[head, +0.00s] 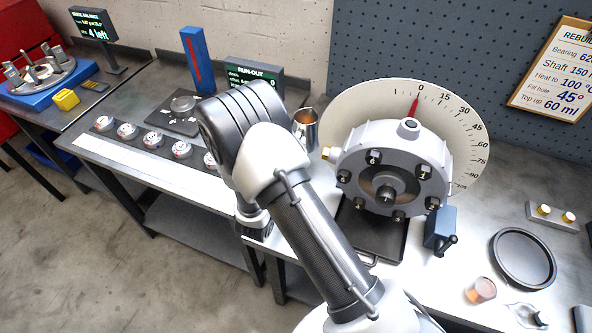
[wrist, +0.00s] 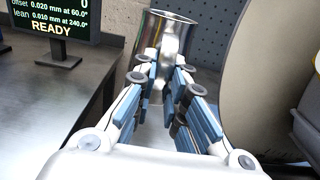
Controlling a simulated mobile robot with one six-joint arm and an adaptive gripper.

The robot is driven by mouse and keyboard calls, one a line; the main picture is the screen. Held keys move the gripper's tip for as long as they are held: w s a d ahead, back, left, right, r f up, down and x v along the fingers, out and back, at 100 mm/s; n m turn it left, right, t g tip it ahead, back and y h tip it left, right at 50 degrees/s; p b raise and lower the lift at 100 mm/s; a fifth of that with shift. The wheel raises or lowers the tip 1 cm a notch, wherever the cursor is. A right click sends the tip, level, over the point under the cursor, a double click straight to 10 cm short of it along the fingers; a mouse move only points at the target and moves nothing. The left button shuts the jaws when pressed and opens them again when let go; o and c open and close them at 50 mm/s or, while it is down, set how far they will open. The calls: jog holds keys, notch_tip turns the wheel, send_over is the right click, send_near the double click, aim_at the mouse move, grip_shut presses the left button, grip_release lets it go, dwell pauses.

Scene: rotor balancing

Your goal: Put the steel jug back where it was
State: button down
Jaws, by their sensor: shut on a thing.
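The steel jug (head: 306,130) stands roughly upright behind my arm in the head view, just left of the dial plate. It also shows in the wrist view (wrist: 152,34), straight ahead, with its open rim at the top. My gripper (wrist: 168,72) is shut on the jug, with its fingertips at the handle side. In the head view my arm hides the gripper and the space under the jug. I cannot tell whether the jug's base touches the bench.
A round pale dial plate (head: 462,125) with a grey rotor housing (head: 350,160) stands close to the right of the jug. The RUN-OUT display (head: 252,72) stands to the left. A black round tray (head: 523,258) and an amber cup (head: 481,290) are at the right.

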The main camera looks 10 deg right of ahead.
jog(key=shift+f+b, duration=1.05)
jog(key=shift+f, duration=2.9)
jog(key=shift+f, duration=0.15)
jog(key=c, duration=1.6)
grip_release()
jog(key=shift+c, duration=0.2)
jog(key=shift+s+a, duration=0.1)
jog(key=p+v, duration=0.2)
jog(key=v, duration=0.9)
jog(key=shift+s+a, duration=0.15)
jog(key=shift+s, duration=0.15)
